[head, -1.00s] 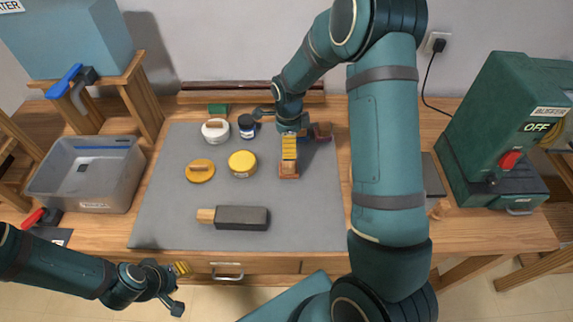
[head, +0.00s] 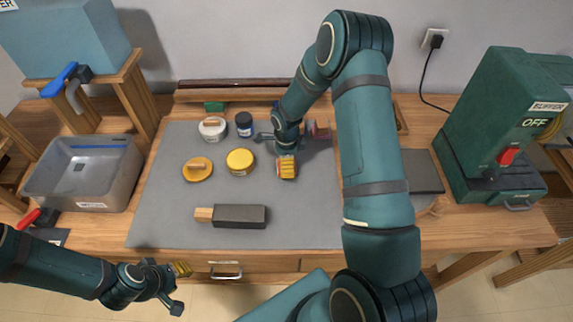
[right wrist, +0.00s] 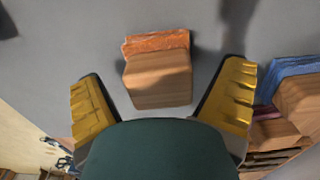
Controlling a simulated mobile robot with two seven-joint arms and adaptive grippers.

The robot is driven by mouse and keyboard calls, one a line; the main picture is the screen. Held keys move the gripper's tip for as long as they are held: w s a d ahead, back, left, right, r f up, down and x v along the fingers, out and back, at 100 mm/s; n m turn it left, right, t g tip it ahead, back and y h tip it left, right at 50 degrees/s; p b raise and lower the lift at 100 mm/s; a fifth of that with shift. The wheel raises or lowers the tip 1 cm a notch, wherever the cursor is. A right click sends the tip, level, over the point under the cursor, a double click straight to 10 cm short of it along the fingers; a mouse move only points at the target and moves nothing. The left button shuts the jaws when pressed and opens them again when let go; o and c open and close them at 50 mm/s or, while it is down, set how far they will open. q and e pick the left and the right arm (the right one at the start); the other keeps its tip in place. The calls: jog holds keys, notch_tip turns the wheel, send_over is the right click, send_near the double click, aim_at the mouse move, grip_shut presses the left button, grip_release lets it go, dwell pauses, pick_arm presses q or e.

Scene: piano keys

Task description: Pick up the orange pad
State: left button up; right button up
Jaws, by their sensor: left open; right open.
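The orange pad (right wrist: 157,42) is an orange layer on one side of a wooden block, seen in the right wrist view. The block lies on the grey mat between the two yellow fingers of my right gripper (right wrist: 165,95), which is open, with gaps on both sides. My left gripper (head: 178,288) is open and empty, in front of the table's front edge at the lower left.
A blue pad on wood (right wrist: 290,78) lies right of my right gripper in the wrist view. On the mat (head: 165,215) are a yellow tin (head: 240,161), an orange-yellow disc (head: 197,170), a dark jar (head: 244,124) and a dark block (head: 240,216). A buffer machine (head: 490,140) stands right.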

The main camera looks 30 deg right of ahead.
jog(key=c, duration=1.3)
notch_tip(320, 180, up, 10)
jog(key=shift+r+p, duration=0.1)
jog(key=shift+p, duration=0.2)
jog(key=o, duration=0.5)
jog(key=c, duration=0.3)
